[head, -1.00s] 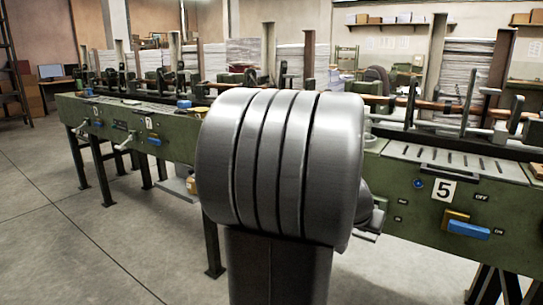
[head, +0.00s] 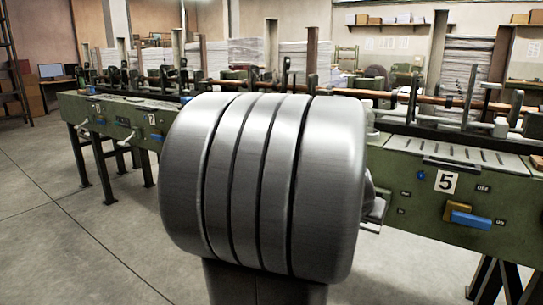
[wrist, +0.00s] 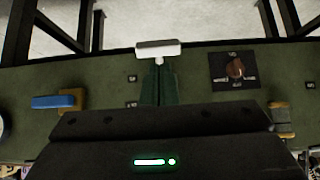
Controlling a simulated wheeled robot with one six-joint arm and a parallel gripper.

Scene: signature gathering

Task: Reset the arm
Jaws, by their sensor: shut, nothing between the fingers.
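In the wrist view my gripper (wrist: 159,68) is shut and empty, its dark fingers together above the broad black wrist body. A white T-shaped handle (wrist: 158,48) shows just past the fingertips, over the front of the green machine (wrist: 215,100). I cannot tell whether the fingers touch it. In the head view my grey arm link fills the middle and hides my gripper.
A blue and yellow switch (head: 470,217) is on the panel at right; a blue switch (wrist: 55,102) and a dark rotary knob (wrist: 235,69) show in the wrist view. Paper stacks (head: 225,53) stand behind the machine. The grey floor (head: 60,230) at left is clear.

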